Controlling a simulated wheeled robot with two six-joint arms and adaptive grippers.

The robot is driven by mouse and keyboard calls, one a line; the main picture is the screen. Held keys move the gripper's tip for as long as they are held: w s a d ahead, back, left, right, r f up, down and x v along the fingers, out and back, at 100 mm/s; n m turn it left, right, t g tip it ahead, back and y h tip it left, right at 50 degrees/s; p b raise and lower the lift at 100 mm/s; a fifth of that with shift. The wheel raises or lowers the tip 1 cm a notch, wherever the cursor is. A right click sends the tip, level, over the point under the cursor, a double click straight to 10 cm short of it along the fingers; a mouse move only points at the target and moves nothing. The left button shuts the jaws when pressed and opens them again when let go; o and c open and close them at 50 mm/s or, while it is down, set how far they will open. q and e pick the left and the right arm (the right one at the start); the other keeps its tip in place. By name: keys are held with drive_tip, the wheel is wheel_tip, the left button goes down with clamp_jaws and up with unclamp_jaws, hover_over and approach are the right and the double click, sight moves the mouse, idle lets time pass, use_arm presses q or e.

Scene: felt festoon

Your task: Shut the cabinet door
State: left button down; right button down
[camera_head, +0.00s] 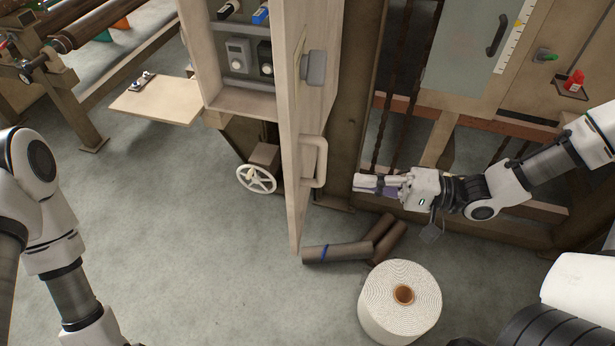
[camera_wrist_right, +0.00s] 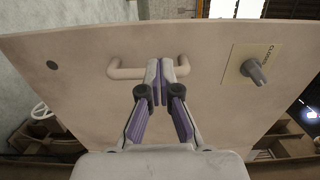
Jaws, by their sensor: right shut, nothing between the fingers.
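The pale cabinet door (camera_head: 295,190) stands open, swung out toward me and seen nearly edge-on in the head view. Its outer face fills much of the right wrist view (camera_wrist_right: 75,85). The door handle (camera_head: 320,162) is a pale bar, also in the wrist view (camera_wrist_right: 125,73). A grey knob (camera_head: 314,67) sits above it. The cabinet (camera_head: 243,101) shows its inside with switches. My right gripper (camera_head: 357,183) is shut and empty, to the right of the door, pointing at its outer face, apart from it in the head view. My left gripper is out of view.
A white roll (camera_head: 400,308) and several dark tubes (camera_head: 338,253) lie on the floor below my right gripper. A white handwheel (camera_head: 256,179) and a wooden board (camera_head: 158,100) are left of the door. The floor at lower left is clear.

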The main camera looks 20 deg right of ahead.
sight(294, 175)
drive_tip(key=x, duration=1)
drive_tip(key=shift+s+a+r+p, duration=0.15)
drive_tip(key=shift+s+p, duration=0.1)
drive_tip(key=shift+p, duration=0.05)
drive_tip(key=shift+w+a, duration=0.15)
drive_tip(key=shift+a, duration=0.15)
drive_tip(key=shift+w, duration=0.1)
